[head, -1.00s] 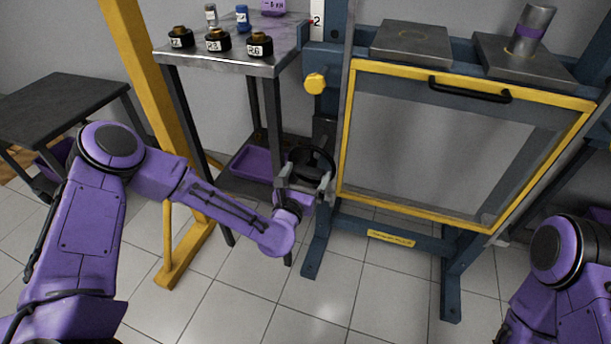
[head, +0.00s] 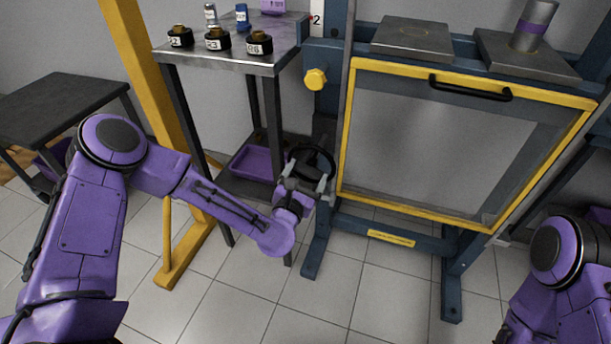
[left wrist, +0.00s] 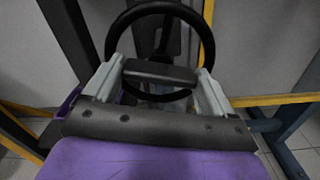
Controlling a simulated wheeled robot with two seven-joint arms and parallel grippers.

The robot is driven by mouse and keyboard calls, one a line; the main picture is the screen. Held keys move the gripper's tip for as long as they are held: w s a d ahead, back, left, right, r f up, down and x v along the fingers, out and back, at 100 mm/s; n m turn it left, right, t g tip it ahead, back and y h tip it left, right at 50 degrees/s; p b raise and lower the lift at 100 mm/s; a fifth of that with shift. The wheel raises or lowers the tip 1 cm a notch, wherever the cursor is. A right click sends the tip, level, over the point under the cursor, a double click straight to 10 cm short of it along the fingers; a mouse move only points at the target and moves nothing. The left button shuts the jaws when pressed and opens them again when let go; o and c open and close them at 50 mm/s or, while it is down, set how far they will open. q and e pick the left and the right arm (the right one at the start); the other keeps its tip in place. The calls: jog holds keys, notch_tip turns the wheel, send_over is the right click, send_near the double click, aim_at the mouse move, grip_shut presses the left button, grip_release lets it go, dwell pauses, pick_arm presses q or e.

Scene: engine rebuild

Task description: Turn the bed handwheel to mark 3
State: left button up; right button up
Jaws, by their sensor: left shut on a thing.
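The black bed handwheel (head: 318,155) sits low on the left side of the blue press frame, beside the guard. My left gripper (head: 307,178) is at the near part of the wheel and shut on it. In the left wrist view, the handwheel (left wrist: 206,35) is a dark ring with the two grey fingers of my left gripper (left wrist: 160,76) over its near side. A dark bar lies between the fingers and hides part of the rim. A white scale (head: 317,20) reads 2, with a small red mark at its left edge. My right gripper is out of view.
A yellow-framed guard (head: 400,207) stands just right of the wheel. A yellow knob (head: 316,79) is above it. A metal cart (head: 225,64) with labelled parts on top and a purple tray (head: 257,163) below stands left. A yellow post (head: 145,85) rises near my left arm.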

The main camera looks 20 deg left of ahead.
pick_arm(q)
jog(key=m, duration=0.3)
jog(key=shift+m, duration=0.4)
jog(key=m, duration=0.3)
jog(key=shift+m, duration=0.3)
jog(key=m, duration=0.3)
jog(key=shift+m, duration=0.4)
jog(key=m, duration=0.3)
jog(key=shift+m, duration=0.3)
jog(key=m, duration=0.6)
jog(key=m+p, duration=0.1)
jog(key=m, duration=0.4)
jog(key=shift+f+m, duration=0.1)
jog(key=shift+m, duration=0.3)
jog(key=o, duration=0.8)
